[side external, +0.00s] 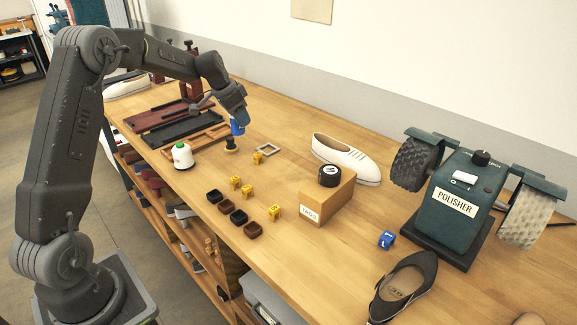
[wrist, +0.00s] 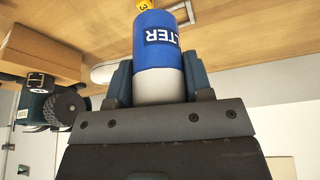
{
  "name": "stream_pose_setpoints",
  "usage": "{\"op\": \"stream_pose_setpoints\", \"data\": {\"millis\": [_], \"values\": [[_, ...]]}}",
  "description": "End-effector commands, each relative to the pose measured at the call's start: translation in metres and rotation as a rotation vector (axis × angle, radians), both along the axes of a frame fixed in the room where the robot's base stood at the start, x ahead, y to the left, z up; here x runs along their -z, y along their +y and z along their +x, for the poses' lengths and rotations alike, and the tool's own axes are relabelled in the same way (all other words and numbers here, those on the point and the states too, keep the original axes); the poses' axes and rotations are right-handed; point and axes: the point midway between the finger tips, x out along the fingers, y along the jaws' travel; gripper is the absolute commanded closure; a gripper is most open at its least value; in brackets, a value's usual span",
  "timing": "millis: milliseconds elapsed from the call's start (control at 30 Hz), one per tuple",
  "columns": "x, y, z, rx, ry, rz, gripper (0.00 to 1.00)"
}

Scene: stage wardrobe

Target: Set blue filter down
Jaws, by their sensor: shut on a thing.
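The blue filter (wrist: 158,40) is a blue cylinder with a white end band and a dark label reading "LTER", the rest of it out of sight. My gripper (wrist: 160,84) is shut on it around the white band.
Small dark trays (side external: 223,207) line the front. A tags box (side external: 327,197), white shoe (side external: 346,158) and polisher (side external: 456,205) stand to the right.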

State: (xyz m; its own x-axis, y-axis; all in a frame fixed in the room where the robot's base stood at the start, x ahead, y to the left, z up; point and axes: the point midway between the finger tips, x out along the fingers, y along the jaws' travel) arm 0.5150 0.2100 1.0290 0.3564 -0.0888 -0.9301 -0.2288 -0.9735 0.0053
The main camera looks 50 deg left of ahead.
Motion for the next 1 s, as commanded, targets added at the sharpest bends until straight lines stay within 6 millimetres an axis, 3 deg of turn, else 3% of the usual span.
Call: {"op": "stream_pose_setpoints", "data": {"millis": [100, 267, 700, 1000], "values": [[0.001, -0.017, 0.020, 0.113, -0.012, -0.002, 0.78], [0.008, -0.033, 0.034, 0.169, -0.015, -0.005, 0.78], [0.061, -0.101, 0.091, 0.167, -0.017, -0.003, 0.78], [0.077, -0.113, 0.102, 0.162, -0.017, -0.002, 0.78]]}}
